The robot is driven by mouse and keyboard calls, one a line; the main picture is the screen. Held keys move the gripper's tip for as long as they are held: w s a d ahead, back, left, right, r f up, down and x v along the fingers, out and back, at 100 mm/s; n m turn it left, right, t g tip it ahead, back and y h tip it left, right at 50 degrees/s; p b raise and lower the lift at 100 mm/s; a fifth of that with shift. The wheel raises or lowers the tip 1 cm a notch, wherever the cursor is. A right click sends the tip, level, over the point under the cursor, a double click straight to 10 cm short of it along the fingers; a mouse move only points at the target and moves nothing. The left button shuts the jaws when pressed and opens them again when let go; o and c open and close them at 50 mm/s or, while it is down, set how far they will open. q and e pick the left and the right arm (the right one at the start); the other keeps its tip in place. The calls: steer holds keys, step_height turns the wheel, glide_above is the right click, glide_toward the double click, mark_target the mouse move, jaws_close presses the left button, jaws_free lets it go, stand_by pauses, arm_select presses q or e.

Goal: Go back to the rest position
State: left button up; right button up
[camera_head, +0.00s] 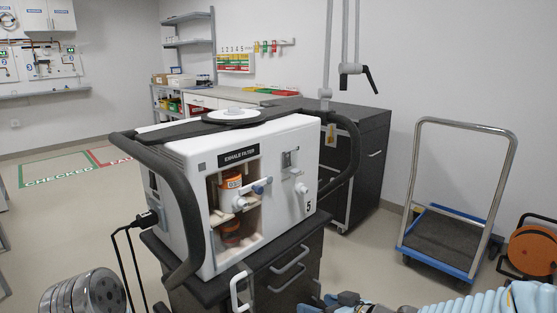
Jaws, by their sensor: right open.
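My right gripper (326,302) shows at the bottom edge, right of the middle, with its light blue sleeved arm (480,303) coming in from the right. It is open, partly cut off by the frame, and I see nothing between its fingers. It is below and to the right of the white ventilator (185,152), apart from it as far as the picture shows.
The ventilator, labelled "EXHALE FILTER", stands on a dark cart (290,276). An orange canister (231,186) sits in its open bay. A blue trolley (450,240) and an orange reel (532,248) stand right. A dark cabinet (374,150) is behind.

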steer(key=s+d+f+m+g+h, duration=0.1)
steer(key=s+f+m+g+h, duration=0.15)
steer(key=f, duration=0.75)
steer(key=s+f+m+g+h, duration=0.15)
steer(key=s+f, duration=0.25)
steer(key=f, duration=0.5)
arm_select(q)
steer(key=shift+d+r+p, duration=0.15)
steer(key=shift+r+p, duration=0.3)
steer(key=shift+r, duration=0.05)
arm_select(e)
steer(key=s+d+f+m+g+h, duration=0.1)
steer(key=s+f+g, duration=0.3)
steer(key=s+f, duration=0.8)
steer(key=shift+s+m+g, duration=0.3)
steer(key=shift+m+g, duration=0.1)
steer(key=shift+m, duration=0.5)
arm_select(q)
steer(key=shift+c, duration=0.3)
